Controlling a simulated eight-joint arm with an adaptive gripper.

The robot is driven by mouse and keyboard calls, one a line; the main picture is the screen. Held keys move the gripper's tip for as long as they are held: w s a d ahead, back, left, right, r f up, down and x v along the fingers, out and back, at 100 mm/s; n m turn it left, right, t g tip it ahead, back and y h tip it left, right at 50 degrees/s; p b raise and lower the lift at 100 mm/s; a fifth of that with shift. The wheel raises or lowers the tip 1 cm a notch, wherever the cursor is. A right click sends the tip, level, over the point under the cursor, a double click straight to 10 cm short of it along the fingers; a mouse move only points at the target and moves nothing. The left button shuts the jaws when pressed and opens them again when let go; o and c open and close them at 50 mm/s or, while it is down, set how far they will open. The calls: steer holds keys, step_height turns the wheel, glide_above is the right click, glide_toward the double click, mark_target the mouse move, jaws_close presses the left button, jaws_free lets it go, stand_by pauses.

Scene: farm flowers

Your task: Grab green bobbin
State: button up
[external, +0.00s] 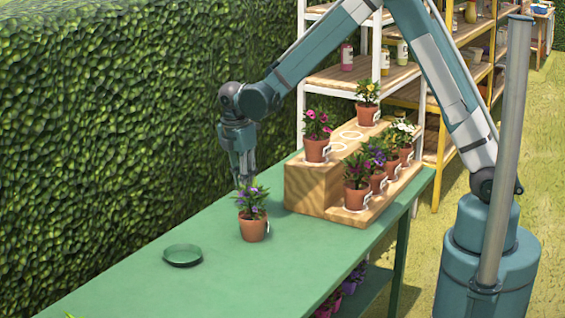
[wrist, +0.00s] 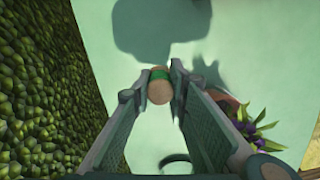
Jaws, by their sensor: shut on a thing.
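The green bobbin (wrist: 159,75) shows in the wrist view as a small tan-ended spool with a green band. It sits between the fingertips of my gripper (wrist: 154,88), which is shut on it. In the external view my gripper (external: 244,178) points straight down over the far side of the green table, just behind a potted purple flower (external: 253,228). The bobbin cannot be made out there, as the plant's leaves cover the fingertips. I cannot tell whether the bobbin touches the table.
The purple flower's pot stands close beside my gripper; its blossoms show in the wrist view (wrist: 262,122). A dark green saucer (external: 183,261) lies on the table (external: 130,285) at front left. A wooden stepped stand (external: 303,187) holds several potted flowers. A hedge (external: 110,120) borders the table's left.

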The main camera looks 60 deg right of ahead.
steer(key=shift+r, duration=0.9)
